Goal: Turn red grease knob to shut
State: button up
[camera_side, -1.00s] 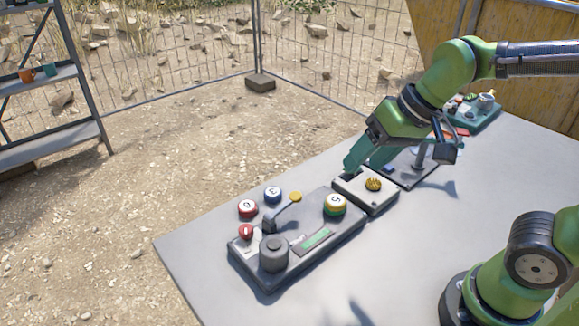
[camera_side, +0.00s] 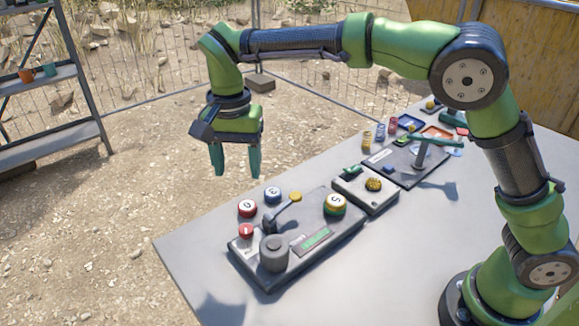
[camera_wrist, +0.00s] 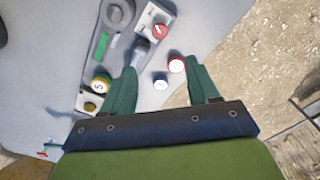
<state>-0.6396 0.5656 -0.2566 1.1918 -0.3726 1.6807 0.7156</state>
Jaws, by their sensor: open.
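A small red knob (camera_side: 246,231) sits on a pale plate at the left end of the dark control panel (camera_side: 350,232); its setting is too small to read. In the wrist view the red knob (camera_wrist: 160,31) shows near the top centre, on its pale plate. My gripper (camera_side: 236,174) hangs above and behind the panel's left end, pointing down, open and empty. In the wrist view my gripper's fingers (camera_wrist: 162,74) are spread, and the knob lies beyond their tips.
A small box (camera_side: 352,200) and other panels continue right. The table's front is clear.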

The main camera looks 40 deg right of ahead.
aim_at(246, 228)
notch_tip(246, 228, down, 16)
jog(key=shift+r, duration=0.1)
dwell(0.4)
jog(key=c, duration=1)
